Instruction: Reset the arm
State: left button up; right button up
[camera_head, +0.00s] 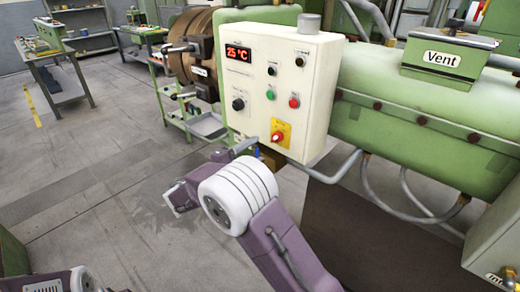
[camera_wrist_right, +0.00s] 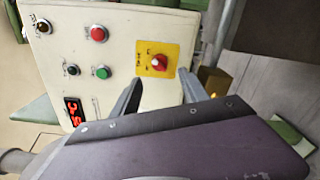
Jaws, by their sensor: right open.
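My right gripper (camera_head: 244,147) is open and empty, low in front of the control box (camera_head: 262,60), partly hidden behind my white wrist joint in the head view. In the right wrist view, its two grey fingers (camera_wrist_right: 160,92) stand apart, with the red rotary knob (camera_wrist_right: 159,62) on its yellow plate (camera_wrist_right: 149,52) showing just beyond the gap between them. The knob (camera_head: 277,137) also shows in the head view, right of the fingers. I see no contact with it. Only part of my left arm shows at the bottom left; its gripper is out of view.
The box has a red display (camera_head: 238,53) reading 25 °C, a green button (camera_head: 270,94) and a red button (camera_head: 294,101). A green tank (camera_head: 420,95) with a Vent box (camera_head: 450,58) stands right. A green trolley (camera_head: 200,127) stands behind.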

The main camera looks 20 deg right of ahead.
dwell(0.3)
jog(key=s+d+r+m+g+p, duration=0.3)
jog(key=s+d+r+g+p, duration=0.15)
jog(key=d+r, duration=0.3)
jog(key=s+d+f+m+g+y+p, duration=0.1)
jog(key=s+f+g+y, duration=0.15)
jog(key=s+f, duration=0.35)
jog(key=s+d+f+m+g+y+p, duration=0.15)
jog(key=s+f+y, duration=0.25)
jog(key=s, duration=0.4)
jog(key=s+a+f+m+y, duration=0.2)
jog(key=s+a+f+y, duration=0.5)
jog(key=a+f, duration=0.15)
jog(key=w+a+f+m+t+y, duration=0.1)
jog(key=w+a+f+t+y, duration=0.1)
jog(key=a, duration=0.6)
jog(key=shift+w+a+f+t+y, duration=0.25)
jog(key=shift+w+t+y, duration=0.25)
jog(key=shift+y, duration=0.15)
